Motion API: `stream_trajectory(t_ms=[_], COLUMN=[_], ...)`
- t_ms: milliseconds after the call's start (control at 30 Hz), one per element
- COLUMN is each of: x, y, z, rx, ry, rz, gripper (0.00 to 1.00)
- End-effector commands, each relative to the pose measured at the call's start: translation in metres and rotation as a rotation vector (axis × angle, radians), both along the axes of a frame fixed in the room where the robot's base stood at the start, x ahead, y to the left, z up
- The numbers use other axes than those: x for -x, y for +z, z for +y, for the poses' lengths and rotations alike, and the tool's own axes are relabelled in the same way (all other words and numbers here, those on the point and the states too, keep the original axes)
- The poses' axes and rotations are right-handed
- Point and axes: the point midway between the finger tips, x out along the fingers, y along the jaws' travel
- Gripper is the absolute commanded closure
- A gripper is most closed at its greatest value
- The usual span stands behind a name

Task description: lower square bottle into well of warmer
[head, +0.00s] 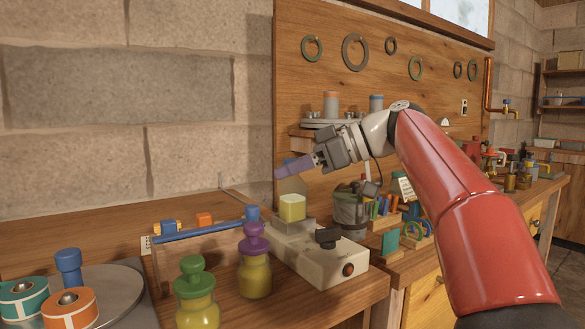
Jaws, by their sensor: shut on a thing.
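The square bottle (292,207) is clear, with yellow-green liquid in its lower part and a bit of blue at its top. It looks upright, and its lower end is at the pale raised well (294,228) of the warmer (328,264). I cannot tell how far its base is inside the well. The warmer is a pale box with a black knob and a red-brown button. My gripper (287,170) comes in from the right, tilted down to the left. Its purplish fingers are shut on the top of the square bottle and hide part of it.
Round yellow bottles with purple (254,265) and green (195,295) stoppers stand in front, left of the warmer. A blue bar (200,230) runs behind them. A metal pot (350,212) stands right of the well. A round plate (120,280) holds spools at left.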

Motion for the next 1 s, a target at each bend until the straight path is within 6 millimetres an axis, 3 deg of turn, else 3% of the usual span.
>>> stream_trajectory(t_ms=[467, 500, 667, 1000], x=[0.0001, 0.0001, 0.0001, -0.0002], y=[-0.0078, -0.0074, -0.0071, -0.0076], z=[0.0000, 0.0000, 0.0000, -0.0002], rx=[0.000, 0.000, 0.000, 0.001], ry=[-0.001, -0.001, 0.000, 0.000], rz=[0.000, -0.001, 0.000, 0.001], gripper=[1.00, 0.71, 0.50, 0.52])
